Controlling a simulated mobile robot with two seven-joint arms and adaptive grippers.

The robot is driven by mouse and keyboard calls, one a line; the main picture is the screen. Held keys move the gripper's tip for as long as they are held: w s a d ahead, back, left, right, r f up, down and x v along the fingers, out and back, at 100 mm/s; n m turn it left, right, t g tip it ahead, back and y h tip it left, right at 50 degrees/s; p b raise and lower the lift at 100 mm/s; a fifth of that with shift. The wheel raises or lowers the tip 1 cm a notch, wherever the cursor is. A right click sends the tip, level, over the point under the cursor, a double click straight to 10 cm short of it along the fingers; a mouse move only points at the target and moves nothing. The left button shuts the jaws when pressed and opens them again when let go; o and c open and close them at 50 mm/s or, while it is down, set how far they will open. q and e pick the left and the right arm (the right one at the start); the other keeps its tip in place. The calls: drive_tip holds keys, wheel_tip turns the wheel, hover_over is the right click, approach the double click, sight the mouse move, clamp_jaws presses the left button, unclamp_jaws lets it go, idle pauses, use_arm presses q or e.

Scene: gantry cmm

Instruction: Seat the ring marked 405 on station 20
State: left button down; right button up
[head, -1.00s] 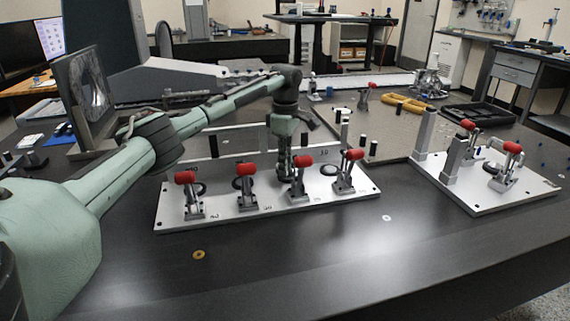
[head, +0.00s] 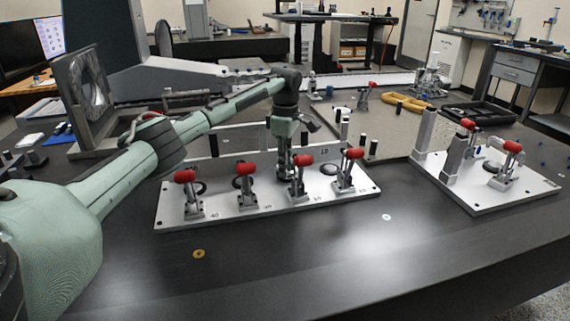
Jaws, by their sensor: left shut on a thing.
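A light metal plate (head: 280,203) carries a row of toggle clamps with red handles, with dark round pieces near the clamp feet. Small labels on it are too small to read surely, so I cannot tell which station is 20. My left gripper (head: 285,172) points down close to the plate, behind the third clamp (head: 297,180) from the left. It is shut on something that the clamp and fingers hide. I cannot make out a ring marked 405. My right gripper is out of view.
A second plate (head: 480,185) with posts and red-handled clamps stands to the right. A small brass washer (head: 198,254) and a white disc (head: 386,217) lie on the dark table, whose front is mostly clear.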

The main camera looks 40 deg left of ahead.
use_arm(q)
drive_tip(key=shift+f, duration=0.2)
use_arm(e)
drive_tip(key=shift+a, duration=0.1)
use_arm(q)
drive_tip(key=c, duration=1.7)
unclamp_jaws()
drive_tip(key=shift+c, duration=0.2)
drive_tip(key=o, duration=0.3)
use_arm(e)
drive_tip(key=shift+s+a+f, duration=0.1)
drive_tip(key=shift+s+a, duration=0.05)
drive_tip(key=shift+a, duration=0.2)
use_arm(q)
drive_tip(key=shift+r, duration=0.25)
wheel_tip(320, 180, up, 12)
drive_tip(key=shift+s+d+f, duration=0.1)
drive_tip(key=shift+f, duration=0.15)
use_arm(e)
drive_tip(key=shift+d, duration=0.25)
